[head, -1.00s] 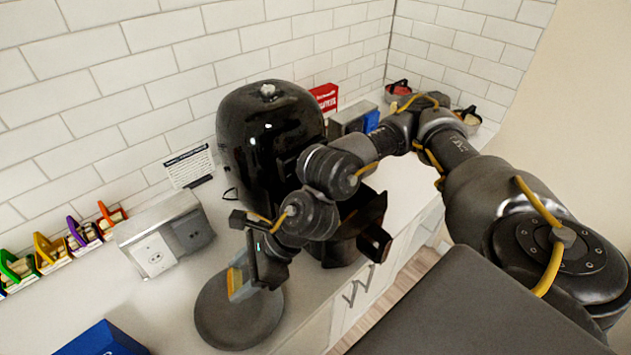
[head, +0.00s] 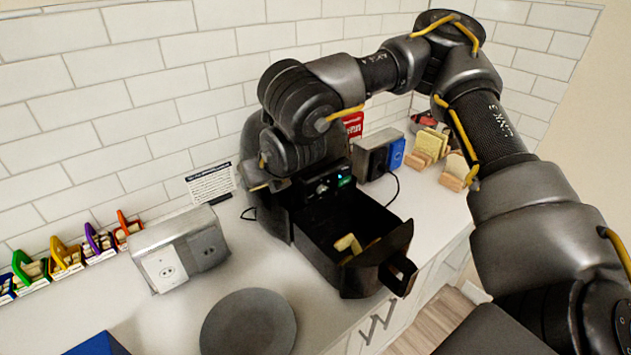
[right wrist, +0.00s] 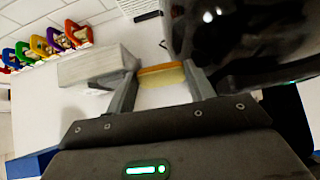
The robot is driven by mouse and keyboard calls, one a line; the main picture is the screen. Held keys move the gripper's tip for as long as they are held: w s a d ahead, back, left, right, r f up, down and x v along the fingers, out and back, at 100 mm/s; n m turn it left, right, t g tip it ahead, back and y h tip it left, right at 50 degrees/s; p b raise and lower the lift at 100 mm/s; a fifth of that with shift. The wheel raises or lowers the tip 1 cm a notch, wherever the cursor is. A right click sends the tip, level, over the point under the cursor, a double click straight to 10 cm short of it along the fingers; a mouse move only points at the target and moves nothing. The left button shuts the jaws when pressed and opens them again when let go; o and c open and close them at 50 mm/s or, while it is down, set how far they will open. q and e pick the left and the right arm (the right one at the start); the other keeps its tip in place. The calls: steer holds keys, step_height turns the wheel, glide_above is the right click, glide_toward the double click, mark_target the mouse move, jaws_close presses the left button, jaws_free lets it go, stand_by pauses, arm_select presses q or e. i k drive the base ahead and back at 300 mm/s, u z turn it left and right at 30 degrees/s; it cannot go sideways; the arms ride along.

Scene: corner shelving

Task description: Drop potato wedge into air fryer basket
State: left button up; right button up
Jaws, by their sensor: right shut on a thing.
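My right gripper (right wrist: 160,88) is shut on a yellow potato wedge (right wrist: 161,74), held between its two fingertips in the right wrist view. In the head view my right arm covers much of the black air fryer (head: 275,195), and the hand and wedge are hard to make out there. The air fryer basket (head: 378,235) is pulled open toward the front right, with its handle outward. Pale yellow pieces (head: 348,243) lie inside it. The fryer also shows dark at the upper right of the right wrist view (right wrist: 240,60). My left gripper is out of view.
A dark round plate (head: 248,325) lies on the counter left of the basket. A grey outlet box (head: 180,250) stands behind it, with coloured clips (head: 65,255) farther left. Bread-like slices (head: 430,145) stand at the back right. A blue box (head: 92,345) is at the front left.

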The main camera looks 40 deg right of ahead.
mark_target(352, 220)
steer(key=u, duration=2.6)
steer(key=k, duration=1.65)
steer(key=z, duration=2)
